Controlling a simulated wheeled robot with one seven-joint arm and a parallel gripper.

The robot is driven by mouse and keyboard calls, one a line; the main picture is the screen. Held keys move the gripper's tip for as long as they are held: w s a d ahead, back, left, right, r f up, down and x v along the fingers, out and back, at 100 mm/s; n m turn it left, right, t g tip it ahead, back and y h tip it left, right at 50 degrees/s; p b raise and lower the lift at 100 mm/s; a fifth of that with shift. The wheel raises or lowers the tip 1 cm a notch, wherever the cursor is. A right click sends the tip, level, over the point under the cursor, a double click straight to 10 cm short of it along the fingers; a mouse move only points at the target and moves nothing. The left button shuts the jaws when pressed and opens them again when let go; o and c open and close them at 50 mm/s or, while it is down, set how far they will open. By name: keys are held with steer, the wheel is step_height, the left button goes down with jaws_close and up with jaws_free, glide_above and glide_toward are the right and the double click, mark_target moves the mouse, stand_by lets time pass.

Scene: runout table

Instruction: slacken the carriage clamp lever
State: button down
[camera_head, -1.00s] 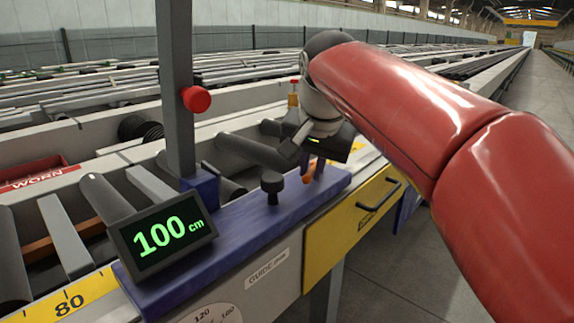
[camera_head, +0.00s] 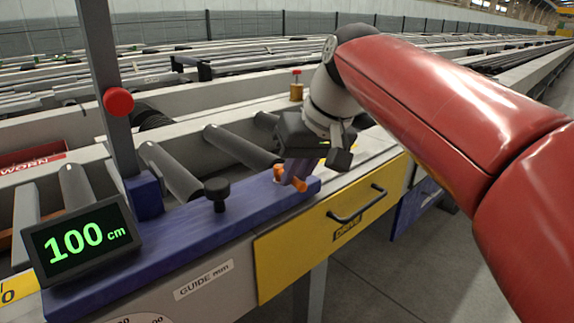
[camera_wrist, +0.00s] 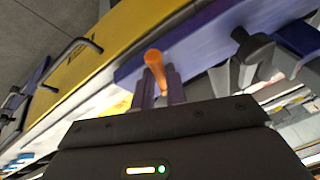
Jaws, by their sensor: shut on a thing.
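The carriage clamp lever (camera_head: 291,181) is orange and stands at the right end of the blue carriage (camera_head: 170,228). In the wrist view the orange lever (camera_wrist: 154,62) lies between the two fingers of my gripper (camera_wrist: 161,83), its rounded end sticking out past them. My gripper (camera_head: 298,172) is shut on the lever, tilted down over the carriage end. The fingers hide part of the lever and its pivot. The display (camera_head: 80,240) on the carriage reads 100 cm.
A black knob (camera_head: 217,192) stands mid-carriage, and a grey post (camera_head: 110,85) with a red knob (camera_head: 118,101) rises at the left. A yellow drawer (camera_head: 330,222) with a dark handle is below my gripper. Rollers lie behind the carriage. The floor at right is clear.

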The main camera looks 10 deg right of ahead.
steer(key=shift+d+n, duration=0.3)
steer(key=shift+n, duration=0.2)
steer(key=shift+w, duration=0.1)
steer(key=c, duration=1.4)
jaws_free()
steer(key=shift+r, duration=0.1)
steer(key=p+v, duration=0.1)
steer(key=v, duration=0.6)
steer(key=shift+d+r, duration=0.2)
steer(key=shift+r, duration=0.15)
